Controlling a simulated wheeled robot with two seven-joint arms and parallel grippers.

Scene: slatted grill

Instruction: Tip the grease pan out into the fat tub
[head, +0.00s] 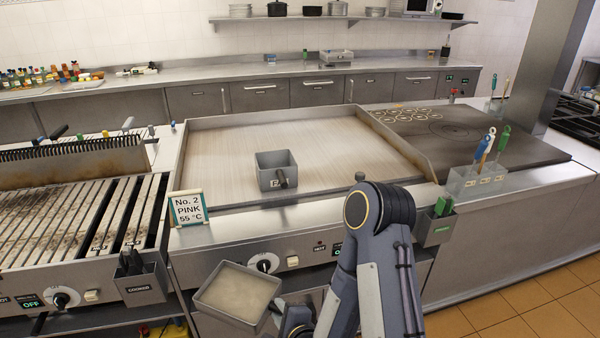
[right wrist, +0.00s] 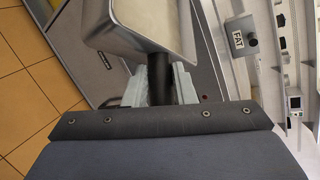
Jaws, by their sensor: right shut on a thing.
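The grease pan (head: 207,297) is a square metal pan with a pale, creamy layer inside. It hangs in front of the griddle's front panel, lower than the cooking plate, and looks roughly level. The fat tub (head: 277,160) is a grey square box standing upright on the griddle plate, behind and above the pan. Its FAT label shows in the right wrist view (right wrist: 238,40).
A sign (head: 188,208) stands at the griddle's front left corner. A slatted grill (head: 75,220) is on the left. A tool holder (head: 476,182) and a hung green-handled caddy (head: 437,228) are on the right. The griddle plate (head: 350,160) around the tub is clear.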

